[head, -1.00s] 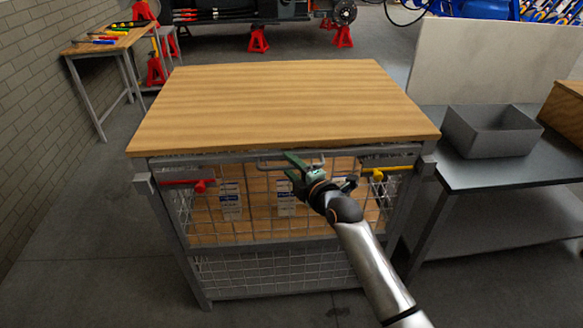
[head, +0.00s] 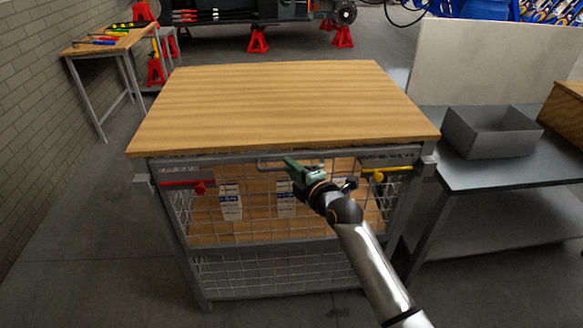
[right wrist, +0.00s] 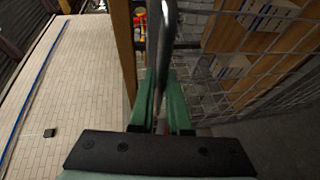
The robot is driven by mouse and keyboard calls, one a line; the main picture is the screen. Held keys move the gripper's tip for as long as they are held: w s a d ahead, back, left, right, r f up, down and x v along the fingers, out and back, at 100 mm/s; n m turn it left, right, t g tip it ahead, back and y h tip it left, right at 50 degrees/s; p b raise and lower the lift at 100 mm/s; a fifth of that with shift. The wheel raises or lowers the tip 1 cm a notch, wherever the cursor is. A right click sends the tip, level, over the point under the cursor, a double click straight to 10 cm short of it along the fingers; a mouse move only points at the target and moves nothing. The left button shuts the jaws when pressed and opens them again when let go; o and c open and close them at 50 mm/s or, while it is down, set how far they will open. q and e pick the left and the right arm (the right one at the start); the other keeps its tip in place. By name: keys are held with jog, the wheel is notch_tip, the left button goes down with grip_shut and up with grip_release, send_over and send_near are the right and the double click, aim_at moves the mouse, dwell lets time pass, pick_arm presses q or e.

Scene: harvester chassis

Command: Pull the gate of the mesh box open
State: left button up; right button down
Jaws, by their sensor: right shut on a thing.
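The mesh box (head: 262,266) stands under a wooden top, and its wire gate (head: 268,207) covers the upper front. A metal bar handle (head: 268,165) sits at the gate's top middle. My right gripper (head: 296,168) is at this handle, its green fingers partly hiding the handle's right part. In the right wrist view, the handle bar (right wrist: 166,45) runs in between the fingers (right wrist: 161,88), which are shut on it. A red latch (head: 201,186) is at the gate's upper left, and a yellow latch (head: 376,176) at its upper right. My left gripper is not in view.
The wooden top (head: 280,105) is bare. White-and-blue labelled packs (head: 231,205) show behind the mesh. A metal table (head: 490,170) with a grey bin (head: 491,131) stands close on the right. The floor left of the box is clear up to a brick wall (head: 50,110).

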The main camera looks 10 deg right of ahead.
dwell(0.8)
pick_arm(q)
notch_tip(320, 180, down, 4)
jog(key=b, duration=0.6)
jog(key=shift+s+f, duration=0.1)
pick_arm(e)
jog(key=s+f+n+t+y, duration=0.1)
jog(key=s+f+t, duration=0.1)
jog(key=s, duration=0.7)
jog(key=s+f+n+t+y, duration=0.1)
jog(key=s+f, duration=0.3)
jog(key=s, duration=0.5)
jog(key=shift+f+t, duration=0.2)
jog(key=shift+t, duration=0.7)
